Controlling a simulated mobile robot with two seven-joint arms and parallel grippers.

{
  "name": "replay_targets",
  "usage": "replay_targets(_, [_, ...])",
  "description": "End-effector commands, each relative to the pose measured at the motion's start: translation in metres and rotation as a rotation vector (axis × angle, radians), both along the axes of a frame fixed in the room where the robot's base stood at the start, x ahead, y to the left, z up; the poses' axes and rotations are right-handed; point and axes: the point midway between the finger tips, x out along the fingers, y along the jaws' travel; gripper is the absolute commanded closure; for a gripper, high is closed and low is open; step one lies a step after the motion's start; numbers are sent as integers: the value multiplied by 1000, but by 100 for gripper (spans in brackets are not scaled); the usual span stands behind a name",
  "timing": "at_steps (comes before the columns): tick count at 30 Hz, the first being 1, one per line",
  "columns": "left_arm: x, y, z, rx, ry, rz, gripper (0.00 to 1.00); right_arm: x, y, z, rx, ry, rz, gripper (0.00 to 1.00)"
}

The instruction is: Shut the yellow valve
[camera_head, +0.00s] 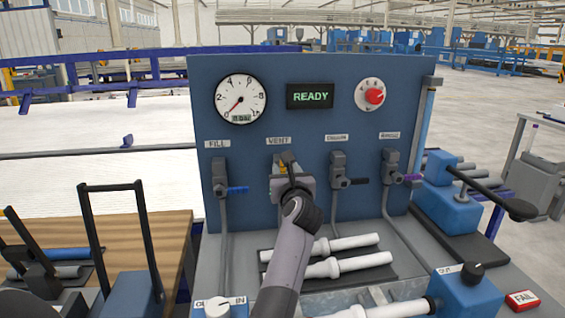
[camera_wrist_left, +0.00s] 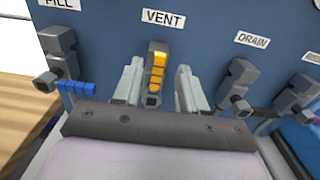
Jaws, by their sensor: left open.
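The yellow valve handle (camera_wrist_left: 157,72) is under the VENT label on the blue panel. In the left wrist view it runs roughly up and down on its grey valve body. My left gripper (camera_wrist_left: 157,92) is open, with one finger on each side of the yellow handle and a visible gap on both sides. In the head view my left gripper (camera_head: 290,172) is in front of the vent valve and hides most of it. My right gripper is in neither view.
The FILL valve with a blue handle (camera_head: 237,190) stands to the left. The DRAIN valve with a black handle (camera_head: 358,182) and a valve with a purple handle (camera_head: 412,178) stand to the right. White pipes (camera_head: 345,243) lie on the bench below. The gauge (camera_head: 240,97) needle points low left; a display (camera_head: 310,96) reads READY.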

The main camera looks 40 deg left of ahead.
Motion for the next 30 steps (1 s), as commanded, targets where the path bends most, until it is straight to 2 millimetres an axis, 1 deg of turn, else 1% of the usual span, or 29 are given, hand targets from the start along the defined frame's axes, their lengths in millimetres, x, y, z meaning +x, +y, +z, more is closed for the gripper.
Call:
replay_targets(1, [4, 7, 2, 2, 1, 2, 58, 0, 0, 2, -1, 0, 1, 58])
replay_targets(6, [18, 25, 2, 4, 2, 2, 58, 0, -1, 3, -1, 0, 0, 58])
replay_targets(10, [26, 33, 1, 5, 1, 1, 58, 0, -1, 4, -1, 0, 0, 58])
replay_targets(15, [31, 40, 1, 4, -1, 0, 58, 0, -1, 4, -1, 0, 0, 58])
replay_targets(24, [32, 41, 1, 4, 0, 0, 58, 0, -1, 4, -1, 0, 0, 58])
replay_targets(25, [32, 41, 1, 4, 0, 0, 65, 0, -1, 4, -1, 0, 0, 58])
replay_targets(26, [32, 41, 1, 4, 0, 0, 75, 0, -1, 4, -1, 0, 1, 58])
replay_targets(27, [32, 41, 1, 4, 0, 0, 88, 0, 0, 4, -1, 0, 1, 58])
replay_targets(28, [32, 41, 1, 4, 0, 0, 98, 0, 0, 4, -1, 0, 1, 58])
replay_targets(29, [32, 41, 1, 4, 0, 0, 100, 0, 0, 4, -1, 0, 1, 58])
replay_targets(30, [32, 41, 1, 4, 0, 0, 100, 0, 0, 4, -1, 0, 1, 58])
